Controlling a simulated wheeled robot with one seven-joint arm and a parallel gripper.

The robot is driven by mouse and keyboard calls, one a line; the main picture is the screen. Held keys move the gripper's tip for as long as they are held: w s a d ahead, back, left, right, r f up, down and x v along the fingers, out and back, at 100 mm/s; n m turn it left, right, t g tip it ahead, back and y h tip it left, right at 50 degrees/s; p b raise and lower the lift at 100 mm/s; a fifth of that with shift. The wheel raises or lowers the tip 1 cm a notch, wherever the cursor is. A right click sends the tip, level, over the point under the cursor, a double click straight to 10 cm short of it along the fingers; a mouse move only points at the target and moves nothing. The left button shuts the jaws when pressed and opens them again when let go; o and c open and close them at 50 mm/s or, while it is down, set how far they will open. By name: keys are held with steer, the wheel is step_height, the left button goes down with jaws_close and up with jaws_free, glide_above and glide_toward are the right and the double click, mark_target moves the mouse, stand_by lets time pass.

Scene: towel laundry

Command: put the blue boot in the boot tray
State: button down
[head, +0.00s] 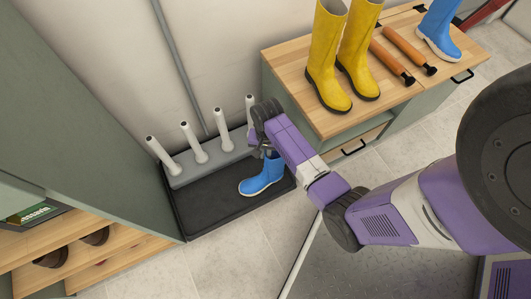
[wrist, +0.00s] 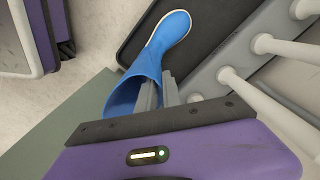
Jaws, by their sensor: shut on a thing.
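A blue boot (head: 262,178) hangs from or stands under my gripper (head: 266,149), upright, toe pointing left, over the right part of the black boot tray (head: 203,214). In the wrist view, the fingers of my gripper (wrist: 160,92) are shut on the top rim of the blue boot (wrist: 149,62). The sole's pale edge shows at the toe, and the dark boot tray (wrist: 208,42) lies beyond it. I cannot tell whether the sole touches the tray. A second blue boot (head: 438,30) stands on the wooden-topped cabinet at the upper right.
Several white pegs (head: 191,140) rise from a grey rack (head: 205,166) along the tray's back. Yellow boots (head: 327,55) and wooden-handled tools (head: 402,50) are on the cabinet (head: 284,62). A green cabinet (head: 70,130) with shoe shelves borders the left. Tiled floor (head: 240,255) is clear in front.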

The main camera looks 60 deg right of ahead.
steer(key=shift+f, duration=0.2)
steer(key=c, duration=1.5)
jaws_free()
steer(key=shift+f, duration=0.1)
